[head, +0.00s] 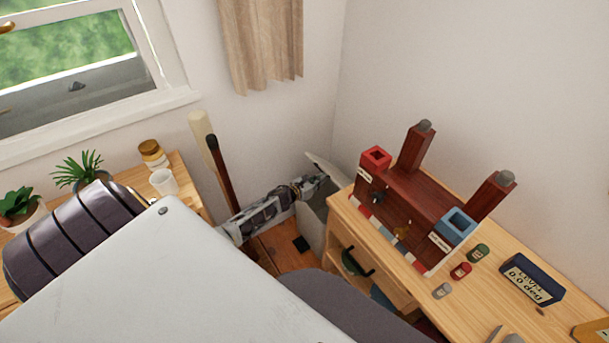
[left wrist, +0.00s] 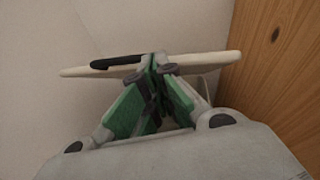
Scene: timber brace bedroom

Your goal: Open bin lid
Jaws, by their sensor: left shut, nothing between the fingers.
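The grey bin (head: 311,228) stands on the floor in the corner, against the left side of the wooden desk. Its pale lid (head: 326,167) looks tilted up above the bin's body. My left gripper (head: 318,183) is shut and empty, at the bin's top just below and left of the lid. In the left wrist view, my shut fingertips (left wrist: 152,66) are at a pale slab, seemingly the lid (left wrist: 205,63), seen nearly edge-on with a dark strip (left wrist: 115,62) along it. I cannot tell whether they touch it. My right gripper is out of view.
A wooden bat-like handle (head: 222,175) leans left of the bin. A small table with plants (head: 80,172) stands under the window.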

